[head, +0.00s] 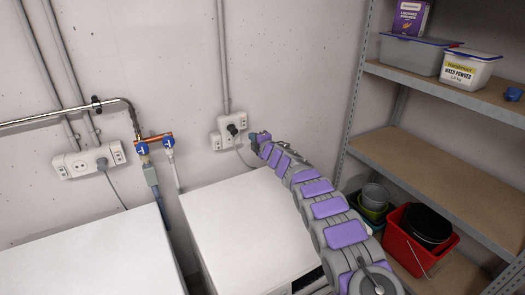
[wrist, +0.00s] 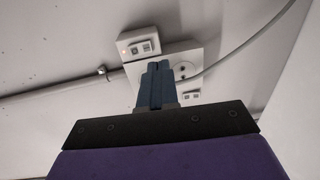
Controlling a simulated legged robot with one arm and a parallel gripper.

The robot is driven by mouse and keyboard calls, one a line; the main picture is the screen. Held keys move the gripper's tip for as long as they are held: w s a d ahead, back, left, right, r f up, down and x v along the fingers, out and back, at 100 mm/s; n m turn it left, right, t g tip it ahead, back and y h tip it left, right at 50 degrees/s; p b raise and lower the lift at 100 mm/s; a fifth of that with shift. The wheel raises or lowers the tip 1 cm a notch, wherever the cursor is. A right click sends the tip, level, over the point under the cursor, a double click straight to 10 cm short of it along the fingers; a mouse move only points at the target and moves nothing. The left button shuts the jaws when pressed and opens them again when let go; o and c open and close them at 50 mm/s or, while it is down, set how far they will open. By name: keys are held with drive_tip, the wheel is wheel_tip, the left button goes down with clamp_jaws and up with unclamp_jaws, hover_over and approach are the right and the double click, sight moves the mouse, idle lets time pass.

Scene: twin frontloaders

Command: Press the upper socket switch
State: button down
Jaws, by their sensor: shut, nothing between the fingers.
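The white wall socket unit (head: 232,124) is on the back wall above the right white machine, with a black plug in it. In the wrist view, the socket plate (wrist: 182,56) is behind my fingers. A switch box with two rockers and a small orange light (wrist: 140,44) sits at its upper left, and another switch box (wrist: 190,97) shows lower right. In the head view, my gripper (head: 253,142) is close to the socket's right side.
Two white machine tops (head: 245,215) stand below. A grey cable (wrist: 235,50) runs from the socket, and a conduit (head: 223,60) rises above it. Metal shelves (head: 430,165) and a red bucket (head: 400,240) stand right.

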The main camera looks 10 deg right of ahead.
drive_tip(key=b+v, duration=0.1)
drive_tip(key=v, duration=0.6)
drive_tip(key=shift+d+f, duration=0.25)
drive_tip(key=shift+f, duration=0.45)
drive_tip(key=shift+s, duration=0.1)
drive_tip(key=shift+d, duration=0.1)
